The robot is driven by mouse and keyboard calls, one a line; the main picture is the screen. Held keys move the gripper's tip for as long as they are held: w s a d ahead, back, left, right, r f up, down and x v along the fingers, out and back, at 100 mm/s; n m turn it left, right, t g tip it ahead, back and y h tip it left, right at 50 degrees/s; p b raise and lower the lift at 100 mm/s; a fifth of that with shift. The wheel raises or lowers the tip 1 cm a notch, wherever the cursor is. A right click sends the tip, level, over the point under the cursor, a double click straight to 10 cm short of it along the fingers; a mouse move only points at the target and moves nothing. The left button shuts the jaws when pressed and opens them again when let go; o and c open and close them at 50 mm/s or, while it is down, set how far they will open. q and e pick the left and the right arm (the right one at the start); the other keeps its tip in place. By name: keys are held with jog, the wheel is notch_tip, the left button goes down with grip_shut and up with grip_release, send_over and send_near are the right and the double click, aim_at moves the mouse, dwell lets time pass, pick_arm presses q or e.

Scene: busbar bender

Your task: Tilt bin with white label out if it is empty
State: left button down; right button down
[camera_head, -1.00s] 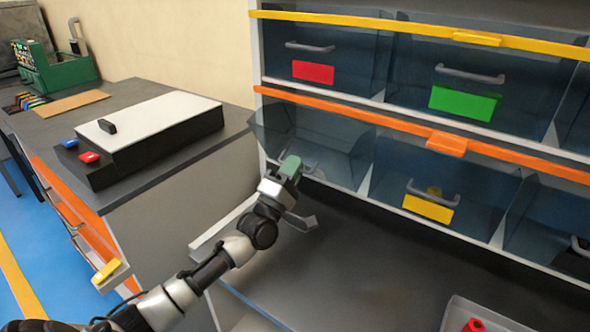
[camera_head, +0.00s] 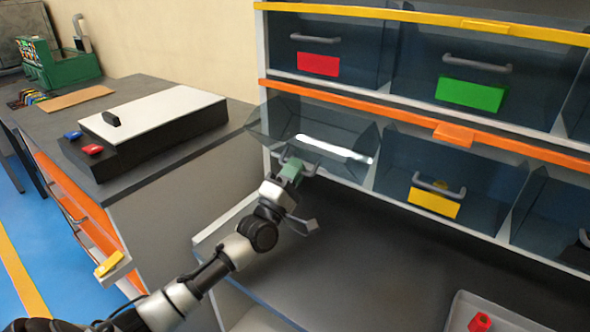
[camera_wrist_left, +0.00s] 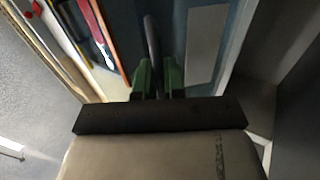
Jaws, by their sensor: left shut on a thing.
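The lower left transparent bin (camera_head: 345,135) is tilted outward from the cabinet below the orange rail, and no contents show inside it. My left gripper (camera_head: 291,169) is at the front of this bin, shut on its grey handle (camera_head: 310,168). In the left wrist view the green fingertips (camera_wrist_left: 158,78) close around the dark handle (camera_wrist_left: 152,42). A pale, whitish-grey label (camera_wrist_left: 206,42) sits beside the handle on the bin front. In the head view the label is not clearly visible. My right gripper is in neither view.
Neighbouring bins carry a red label (camera_head: 317,64), a green label (camera_head: 470,92) and a yellow label (camera_head: 434,202). A workbench with a black and white device (camera_head: 160,115) stands left. A tray (camera_head: 462,310) with a red part is at lower right. The dark counter below the bins is largely clear.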

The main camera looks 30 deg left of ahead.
pick_arm(q)
jog(key=c, duration=1.2)
grip_release()
jog(key=shift+f, duration=0.1)
